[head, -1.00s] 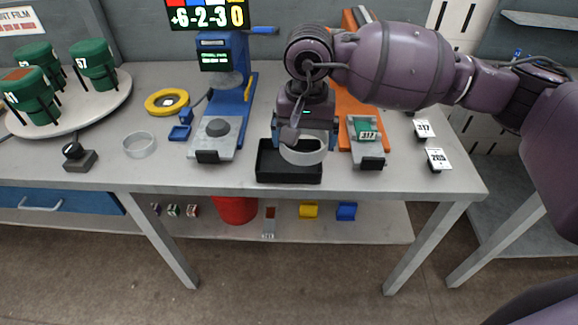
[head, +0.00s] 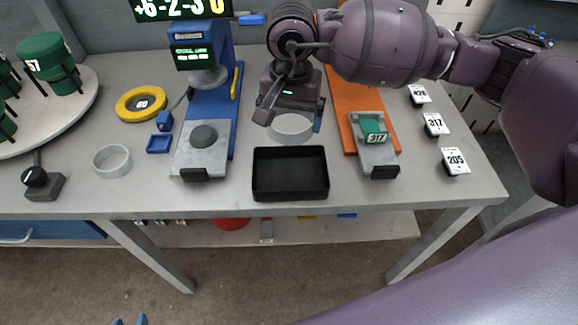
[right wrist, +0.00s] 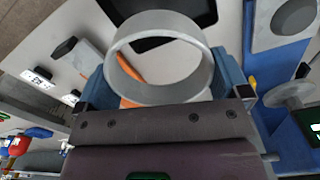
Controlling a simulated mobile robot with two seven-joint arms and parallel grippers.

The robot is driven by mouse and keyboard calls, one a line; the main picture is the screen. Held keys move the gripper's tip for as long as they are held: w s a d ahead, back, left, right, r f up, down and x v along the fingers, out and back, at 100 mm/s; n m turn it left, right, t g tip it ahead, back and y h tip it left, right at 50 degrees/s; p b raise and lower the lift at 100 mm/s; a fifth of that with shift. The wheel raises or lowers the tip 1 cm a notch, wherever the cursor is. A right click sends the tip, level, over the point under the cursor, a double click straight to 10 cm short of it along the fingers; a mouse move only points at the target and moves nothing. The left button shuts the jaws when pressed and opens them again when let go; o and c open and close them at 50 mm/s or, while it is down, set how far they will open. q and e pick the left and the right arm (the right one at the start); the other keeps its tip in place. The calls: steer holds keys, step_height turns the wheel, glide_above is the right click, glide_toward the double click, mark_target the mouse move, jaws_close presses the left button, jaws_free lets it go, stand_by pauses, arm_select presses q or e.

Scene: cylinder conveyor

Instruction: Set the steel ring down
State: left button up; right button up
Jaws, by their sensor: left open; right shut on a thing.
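My right gripper (head: 291,119) is shut on a pale grey steel ring (head: 291,137). The ring shows just behind the black tray (head: 290,196) in the head view. In the right wrist view the ring (right wrist: 160,22) sits between the two blue fingers, with its opening facing the camera. Whether it touches the bench cannot be told. A similar pale ring (head: 112,170) lies on the bench at the left. My left gripper (head: 130,321) is open and empty, with only its blue fingertips showing at the bottom edge.
A blue station (head: 205,135) stands left of the tray and an orange one (head: 347,100) right of it, carrying a green block (head: 374,130). Number tags (head: 436,124) lie at the right. A yellow ring (head: 141,103) lies at the back left. Bench between pale ring and blue station is partly clear.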

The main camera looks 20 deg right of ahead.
glide_above(290, 176)
step_height(290, 176, down, 11)
steer(key=shift+r, duration=0.15)
steer(key=shift+f, duration=0.75)
step_height(290, 176, down, 3)
steer(key=shift+f+b, duration=0.1)
steer(key=shift+b, duration=0.2)
steer(key=shift+f, duration=0.4)
arm_select(q)
steer(key=shift+w+f, duration=0.15)
steer(key=shift+w, duration=0.05)
steer(key=shift+s, duration=0.1)
